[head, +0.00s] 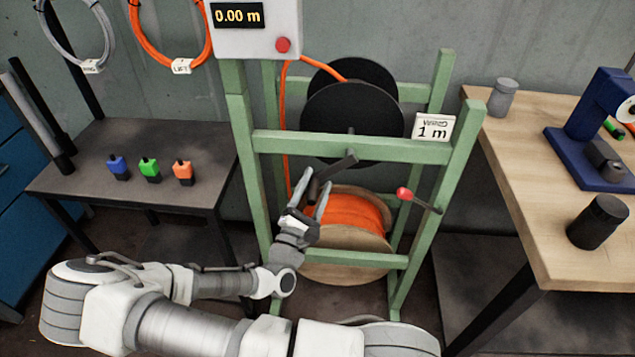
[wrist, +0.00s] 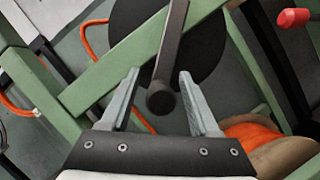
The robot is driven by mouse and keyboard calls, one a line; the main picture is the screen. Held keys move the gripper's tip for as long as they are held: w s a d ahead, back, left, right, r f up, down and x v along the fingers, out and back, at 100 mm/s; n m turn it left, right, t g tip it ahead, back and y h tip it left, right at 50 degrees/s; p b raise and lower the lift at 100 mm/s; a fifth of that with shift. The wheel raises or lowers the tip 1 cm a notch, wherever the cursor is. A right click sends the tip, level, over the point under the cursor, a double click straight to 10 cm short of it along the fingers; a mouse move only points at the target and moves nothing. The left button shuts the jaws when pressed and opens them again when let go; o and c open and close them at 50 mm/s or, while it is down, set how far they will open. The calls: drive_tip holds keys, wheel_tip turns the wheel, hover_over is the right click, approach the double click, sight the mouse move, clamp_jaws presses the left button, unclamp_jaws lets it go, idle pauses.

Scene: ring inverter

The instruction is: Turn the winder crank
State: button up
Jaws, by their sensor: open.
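The winder crank is a dark arm (head: 338,163) in front of the black reel (head: 351,117), with a dark round handle (head: 313,190) at its lower left end. My gripper (head: 310,192) is open at the handle, in front of the green frame. In the wrist view the crank arm (wrist: 172,45) comes down from the top to the handle's round end (wrist: 161,99). The handle end appears between the two open fingers (wrist: 157,92), with gaps on both sides. I cannot tell how deep it is between them. The meter display (head: 238,15) reads 0.00 m.
The green frame (head: 330,146) carries a "1 m" card and a red-knobbed lever (head: 404,194) at right. A spool of orange cable (head: 345,216) sits below the reel. A dark table (head: 100,150) stands left, a wooden bench (head: 540,240) right.

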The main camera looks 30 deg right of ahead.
drive_tip(key=shift+w+d+r, duration=0.2)
drive_tip(key=shift+w+d, duration=0.15)
drive_tip(key=shift+d, duration=0.05)
drive_tip(key=c, duration=0.9)
clamp_jaws()
drive_tip(key=shift+w+r, duration=0.1)
